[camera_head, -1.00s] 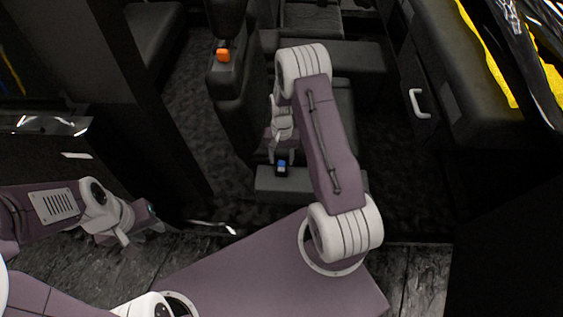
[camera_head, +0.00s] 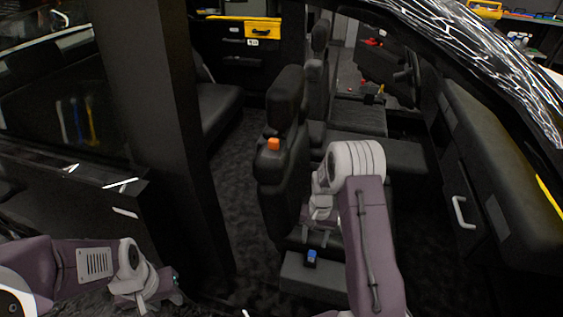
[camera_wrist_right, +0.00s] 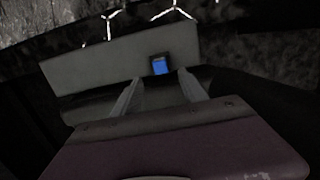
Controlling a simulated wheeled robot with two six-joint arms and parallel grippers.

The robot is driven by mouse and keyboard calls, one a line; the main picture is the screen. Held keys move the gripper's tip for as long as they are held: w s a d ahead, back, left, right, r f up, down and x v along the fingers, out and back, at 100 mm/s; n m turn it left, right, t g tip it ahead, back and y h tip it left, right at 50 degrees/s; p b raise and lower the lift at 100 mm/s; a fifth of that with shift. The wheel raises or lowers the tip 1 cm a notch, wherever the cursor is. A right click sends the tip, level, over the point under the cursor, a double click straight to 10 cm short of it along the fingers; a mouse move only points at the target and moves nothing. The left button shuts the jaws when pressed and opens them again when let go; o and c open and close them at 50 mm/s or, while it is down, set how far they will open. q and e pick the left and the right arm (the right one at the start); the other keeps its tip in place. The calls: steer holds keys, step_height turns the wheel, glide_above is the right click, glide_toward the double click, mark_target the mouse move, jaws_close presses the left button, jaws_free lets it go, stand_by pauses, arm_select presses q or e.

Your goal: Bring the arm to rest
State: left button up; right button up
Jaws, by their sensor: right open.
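My right arm (camera_head: 372,240) reaches into the open vehicle, its upper joint bent over beside the black front seat (camera_head: 284,125). My right gripper (camera_head: 317,238) is low beside the seat, partly hidden by its own wrist. In the right wrist view its two grey fingers (camera_wrist_right: 160,88) are apart with nothing seen between them. A small blue piece in a dark frame (camera_wrist_right: 160,66) lies just beyond the fingertips on a grey block (camera_wrist_right: 100,64). The blue piece also shows in the head view (camera_head: 311,257). My left gripper (camera_head: 158,299) is at the lower left, outside the vehicle; its finger gap is unclear.
An orange piece (camera_head: 273,144) sits on the seat's side. A dark door pillar (camera_head: 178,130) stands between my two arms. A door panel with a white handle (camera_head: 461,213) is to the right. Dark carpet (camera_head: 235,165) lies open left of the seat.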

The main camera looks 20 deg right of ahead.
steer(key=shift+a, duration=0.1)
steer(key=a+r+n+t, duration=0.1)
steer(key=a+r, duration=0.2)
steer(key=r, duration=0.3)
steer(key=a+r+n+t, duration=0.1)
steer(key=a+r, duration=0.2)
steer(key=r, duration=0.4)
steer(key=s+a+r+n, duration=0.1)
steer(key=s+a+n, duration=0.15)
steer(key=s, duration=1.05)
step_height(320, 180, up, 12)
steer(key=n+p, duration=0.1)
steer(key=p, duration=1.1)
steer(key=shift+s+d+h, duration=0.15)
steer(key=shift+d+h, duration=0.15)
steer(key=shift+d, duration=0.05)
